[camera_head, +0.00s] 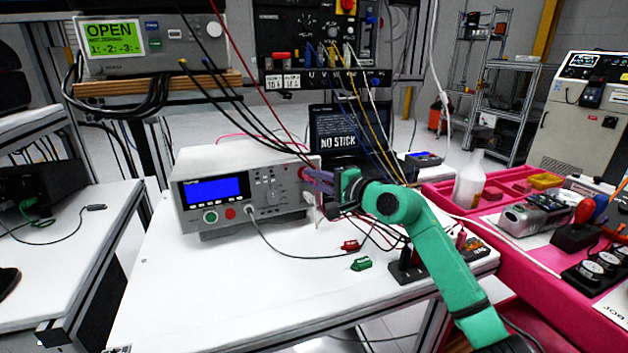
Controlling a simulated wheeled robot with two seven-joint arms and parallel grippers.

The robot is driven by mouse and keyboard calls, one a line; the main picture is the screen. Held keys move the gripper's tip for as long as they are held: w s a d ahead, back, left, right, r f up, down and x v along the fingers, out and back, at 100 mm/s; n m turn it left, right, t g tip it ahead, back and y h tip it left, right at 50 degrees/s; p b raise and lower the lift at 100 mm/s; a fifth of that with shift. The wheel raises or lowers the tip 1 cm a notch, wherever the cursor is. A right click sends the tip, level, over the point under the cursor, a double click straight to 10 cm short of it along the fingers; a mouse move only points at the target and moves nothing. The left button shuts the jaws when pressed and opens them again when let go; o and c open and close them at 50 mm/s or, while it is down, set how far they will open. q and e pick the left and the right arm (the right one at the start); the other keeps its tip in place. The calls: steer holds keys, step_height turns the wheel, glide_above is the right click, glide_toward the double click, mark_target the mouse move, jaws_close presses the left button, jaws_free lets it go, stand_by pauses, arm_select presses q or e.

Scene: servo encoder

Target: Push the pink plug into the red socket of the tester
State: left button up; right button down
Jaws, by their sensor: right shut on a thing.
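My right gripper (322,182), on a green arm from the lower right, is at that socket. It is shut on the pink plug, which is mostly hidden by the purplish fingers. The plug's tip is at or very near the socket; I cannot tell how far in it is. My left gripper is not in view.
A pink bench (510,240) with tools stands right. The table's front left is clear.

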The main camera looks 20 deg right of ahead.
steer(key=shift+w, duration=0.1)
stand_by(0.4)
steer(key=c, duration=0.8)
jaws_free()
steer(key=shift+o, duration=0.2)
steer(key=s+b, duration=0.2)
steer(key=s, duration=0.5)
steer(key=shift+d+r, duration=0.4)
steer(key=shift+d, duration=0.05)
